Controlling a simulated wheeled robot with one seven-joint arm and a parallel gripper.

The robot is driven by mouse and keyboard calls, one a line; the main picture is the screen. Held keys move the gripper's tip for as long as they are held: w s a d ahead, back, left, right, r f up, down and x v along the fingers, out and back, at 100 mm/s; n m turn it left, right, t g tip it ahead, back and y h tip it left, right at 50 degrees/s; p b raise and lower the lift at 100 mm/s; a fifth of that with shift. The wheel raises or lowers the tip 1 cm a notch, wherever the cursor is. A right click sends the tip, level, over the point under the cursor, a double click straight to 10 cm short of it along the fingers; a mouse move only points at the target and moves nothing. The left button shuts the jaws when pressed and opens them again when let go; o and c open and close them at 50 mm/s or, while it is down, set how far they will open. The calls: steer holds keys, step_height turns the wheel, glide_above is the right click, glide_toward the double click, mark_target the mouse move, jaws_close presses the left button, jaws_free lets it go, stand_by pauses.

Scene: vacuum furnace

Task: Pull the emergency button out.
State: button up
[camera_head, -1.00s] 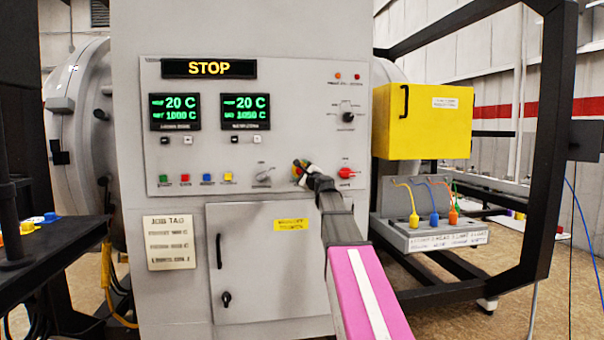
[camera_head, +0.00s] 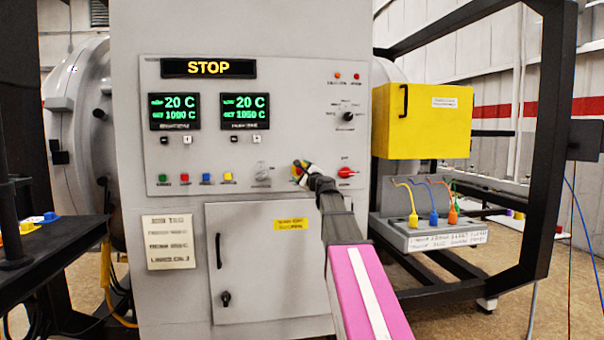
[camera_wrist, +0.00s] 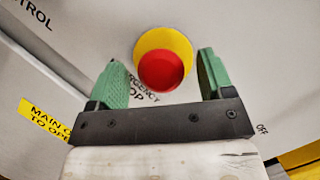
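The emergency button (camera_wrist: 164,68) is a red round knob on a yellow round base, on the grey furnace panel. In the wrist view it lies between my gripper's two green finger pads, with a gap visible on each side. My gripper (camera_wrist: 160,62) is open and holds nothing. How far the fingertips are from the panel is hard to tell. In the head view my gripper (camera_head: 302,167) is at the lower right of the control panel (camera_head: 285,110) and covers most of the button.
A red rotary switch (camera_head: 346,172) sits close to the right of my gripper, and a grey knob (camera_head: 263,173) to its left. A cabinet door (camera_head: 255,265) is below. A yellow box (camera_head: 425,122) and a grey plug box (camera_head: 432,240) stand out at the right.

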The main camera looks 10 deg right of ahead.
stand_by(0.3)
steer(key=v, duration=1)
steer(key=shift+s, duration=0.4)
steer(key=shift+d+f, duration=0.1)
steer(key=s+a+f+n+g, duration=0.2)
steer(key=a+f+n+g, duration=0.15)
steer(key=f, duration=0.65)
steer(key=s+a+f+n+g, duration=0.2)
steer(key=a+f+n+g, duration=0.15)
steer(key=f, duration=0.65)
steer(key=s+a+f+n+g, duration=0.25)
steer(key=a+f+n, duration=0.2)
steer(key=f, duration=0.55)
steer(key=s+d+f+n+g+h, duration=0.1)
steer(key=s+f+n+g+h, duration=0.2)
steer(key=s+f, duration=0.7)
steer(key=s+d+f+n+g+h, duration=0.1)
steer(key=s+f+n+g+h, duration=0.2)
steer(key=s+f+n+g, duration=0.3)
steer(key=s+f+g, duration=0.1)
steer(key=s+f, duration=0.3)
steer(key=f, duration=0.4)
steer(key=shift+f, duration=0.3)
